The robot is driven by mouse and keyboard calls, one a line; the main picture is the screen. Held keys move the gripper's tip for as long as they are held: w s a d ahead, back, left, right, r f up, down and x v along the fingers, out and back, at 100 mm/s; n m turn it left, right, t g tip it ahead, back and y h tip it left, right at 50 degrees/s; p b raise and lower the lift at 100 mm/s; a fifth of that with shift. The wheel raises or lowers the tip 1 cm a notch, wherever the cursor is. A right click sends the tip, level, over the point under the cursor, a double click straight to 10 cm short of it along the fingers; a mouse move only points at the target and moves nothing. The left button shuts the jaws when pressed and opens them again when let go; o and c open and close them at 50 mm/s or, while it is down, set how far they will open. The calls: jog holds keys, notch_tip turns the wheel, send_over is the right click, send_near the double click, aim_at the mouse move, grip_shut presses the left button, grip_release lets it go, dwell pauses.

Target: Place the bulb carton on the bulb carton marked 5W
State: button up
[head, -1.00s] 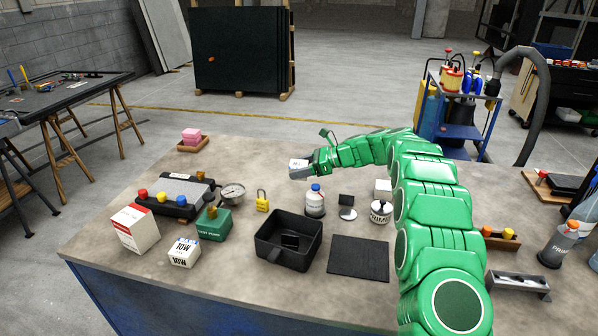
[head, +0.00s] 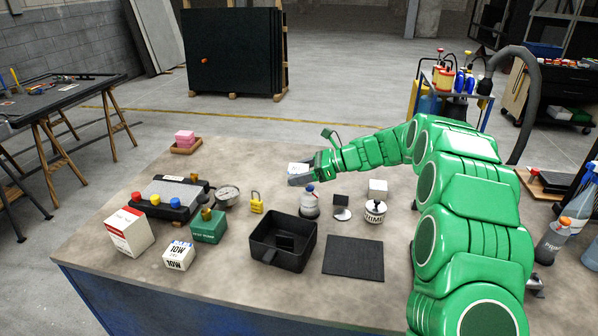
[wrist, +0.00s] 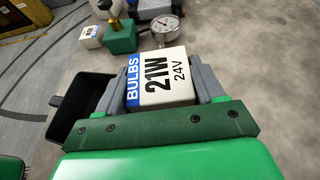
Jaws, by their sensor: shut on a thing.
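My gripper (head: 301,178) is shut on a white bulb carton (wrist: 161,78) with a blue band, marked "BULBS 21W 24V". It holds the carton between its two grey fingers, above the far middle of the bench; the carton also shows in the head view (head: 298,168). No carton with a readable 5W mark shows. A small white box (head: 378,187) stands right of my gripper, with no readable marking. Another white and blue carton (head: 179,256), marked 10W, stands at the front left; it seems to show at the top of the wrist view (wrist: 91,36).
A red and white box (head: 128,231), a green box (head: 208,228), a yellow padlock (head: 256,204) and a gauge (head: 228,195) stand left.

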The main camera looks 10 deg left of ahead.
jog(key=d+r+m+t+h, duration=0.25)
jog(key=d+m+t, duration=0.25)
jog(key=d, duration=0.8)
jog(key=d+r+m+t+h, duration=0.1)
jog(key=d+r+m+t, duration=0.35)
jog(key=d, duration=0.75)
jog(key=t, duration=0.1)
send_over(379, 185)
jog(key=s, duration=0.2)
jog(key=shift+m+h, duration=0.25)
jog(key=f, duration=1)
jog(key=shift+w+d+f, duration=0.1)
jog(key=shift+w+f, duration=0.65)
jog(key=shift+f, duration=0.1)
jog(key=shift+w+f, duration=0.1)
jog(key=shift+f, duration=1.55)
jog(key=shift+f, duration=0.1)
jog(key=o, duration=1)
jog(key=shift+o, duration=0.2)
